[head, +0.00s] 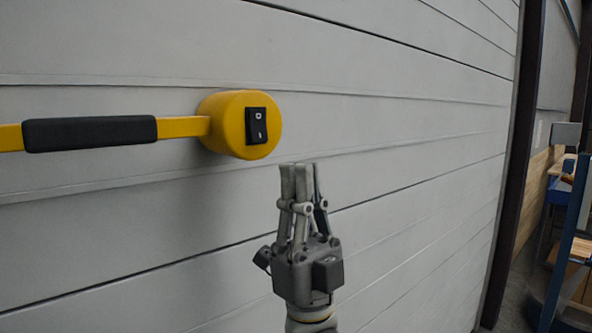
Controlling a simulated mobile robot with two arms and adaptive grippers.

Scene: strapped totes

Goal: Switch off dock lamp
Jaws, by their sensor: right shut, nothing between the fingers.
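The dock lamp (220,115) has a round yellow housing mounted against a grey panelled wall. A yellow arm with a black grip (90,133) runs from it to the left edge. On the front of the housing is a black rocker switch (256,125) with white marks, an O above and a line below. My right gripper (303,168) is shut and empty, pointing up. In the picture its fingertips are below and to the right of the switch, apart from it. My left gripper is not in view.
The grey wall (420,160) of horizontal panels fills most of the view. A dark post (513,160) stands at its right end. Beyond it, at the far right, are a blue frame (566,250) and wooden surfaces. Nothing shows between my right gripper and the switch.

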